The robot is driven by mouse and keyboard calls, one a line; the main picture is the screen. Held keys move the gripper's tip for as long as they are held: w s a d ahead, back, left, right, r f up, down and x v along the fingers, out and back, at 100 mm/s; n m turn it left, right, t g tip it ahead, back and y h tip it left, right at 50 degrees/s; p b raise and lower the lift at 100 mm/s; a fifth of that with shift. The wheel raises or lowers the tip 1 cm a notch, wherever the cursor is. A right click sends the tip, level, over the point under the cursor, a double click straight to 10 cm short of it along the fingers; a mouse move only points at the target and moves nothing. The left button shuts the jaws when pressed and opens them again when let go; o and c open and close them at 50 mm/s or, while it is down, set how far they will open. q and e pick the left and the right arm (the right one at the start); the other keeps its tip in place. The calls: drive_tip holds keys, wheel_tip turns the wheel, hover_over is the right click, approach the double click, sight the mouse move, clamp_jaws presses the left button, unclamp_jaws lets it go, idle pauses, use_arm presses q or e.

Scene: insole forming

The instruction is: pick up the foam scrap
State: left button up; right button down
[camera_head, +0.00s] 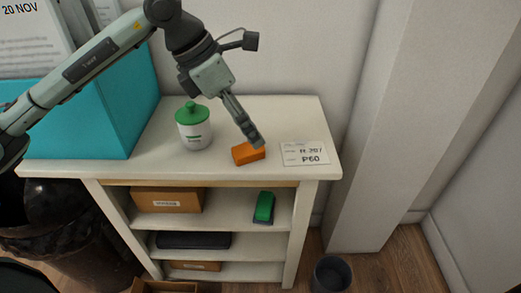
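An orange block (246,155), which looks like the foam scrap, lies on the white shelf unit's top near its front edge. My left gripper (255,140) comes down from the upper left, with its fingertips at the block's upper right side. The fingers overlap the block's back edge in this view. They look close together, seen from the side, and I cannot tell whether they touch or grip the block. My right gripper is not in view.
A white jar with a green lid (194,128) stands left of the block. A paper label (304,153) lies to its right. A teal box (100,118) fills the top's left side. A white pillar (400,120) rises at right. Lower shelves hold brown boxes (168,200) and a green item (264,206).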

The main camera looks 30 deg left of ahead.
sight(248, 148)
use_arm(q)
drive_tip(key=shift+w+a+r+y, duration=0.15)
drive_tip(key=shift+a+y, duration=0.1)
drive_tip(key=shift+a, duration=0.25)
drive_tip(key=shift+w+a+r+y, duration=0.1)
drive_tip(key=shift+a+y, duration=0.15)
drive_tip(key=shift+a, duration=0.25)
drive_tip(key=shift+a+f, duration=0.15)
drive_tip(key=shift+a, duration=0.1)
drive_tip(key=x, duration=0.6)
drive_tip(key=shift+s+a+f, duration=0.25)
drive_tip(key=shift+a+f, duration=0.1)
drive_tip(key=shift+w+d+f, duration=0.15)
drive_tip(key=shift+f, duration=0.25)
drive_tip(key=shift+c, duration=0.2)
drive_tip(key=c, duration=0.8)
